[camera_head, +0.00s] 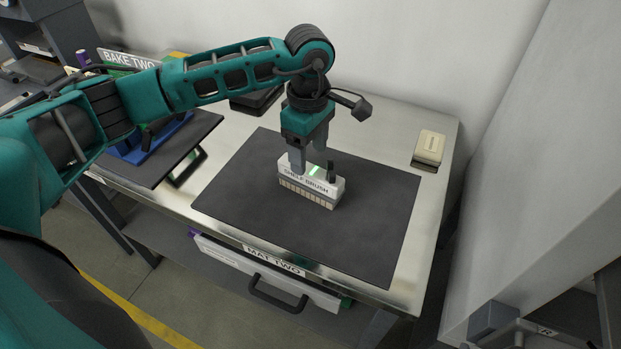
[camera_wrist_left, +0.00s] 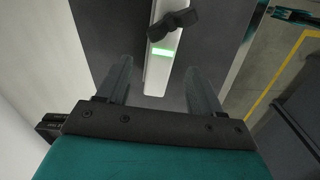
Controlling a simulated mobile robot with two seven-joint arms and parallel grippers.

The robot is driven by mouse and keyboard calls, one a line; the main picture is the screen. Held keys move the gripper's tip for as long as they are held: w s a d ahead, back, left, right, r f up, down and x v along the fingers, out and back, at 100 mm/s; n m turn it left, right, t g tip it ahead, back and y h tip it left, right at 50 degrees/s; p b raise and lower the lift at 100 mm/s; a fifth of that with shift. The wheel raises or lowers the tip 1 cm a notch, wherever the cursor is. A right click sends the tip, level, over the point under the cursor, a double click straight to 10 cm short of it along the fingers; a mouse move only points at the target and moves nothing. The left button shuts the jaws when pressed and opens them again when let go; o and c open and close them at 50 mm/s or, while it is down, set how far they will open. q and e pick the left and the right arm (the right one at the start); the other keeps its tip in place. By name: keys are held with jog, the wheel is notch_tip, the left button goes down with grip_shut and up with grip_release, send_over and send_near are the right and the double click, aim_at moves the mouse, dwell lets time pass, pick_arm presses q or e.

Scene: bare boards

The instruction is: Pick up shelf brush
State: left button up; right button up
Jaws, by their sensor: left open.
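The shelf brush (camera_head: 311,184) is a white block with bristles below and its name on the side. It stands on the dark mat (camera_head: 375,215). My left gripper (camera_head: 310,167) is just above the brush, pointing down. In the left wrist view my left gripper (camera_wrist_left: 158,85) is open, with one finger on each side of the white shelf brush (camera_wrist_left: 157,75). A green light patch and a dark handle show on top of the brush. I cannot tell whether the fingers touch it. My right gripper is not in view.
A cream block (camera_head: 429,147) lies at the table's back right. A dark board with a blue item (camera_head: 150,140) and a "BAKE TWO" sign (camera_head: 128,60) are at the left. A drawer (camera_head: 265,275) is below the front edge. The mat's right side is clear.

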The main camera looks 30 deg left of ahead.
aim_at(309, 168)
pick_arm(q)
jog(key=shift+d+f, duration=0.1)
jog(key=shift+f, duration=2.7)
jog(key=shift+c, duration=0.4)
jog(key=c, duration=1)
jog(key=shift+o, duration=0.2)
jog(key=shift+r, duration=0.15)
notch_tip(309, 168, up, 20)
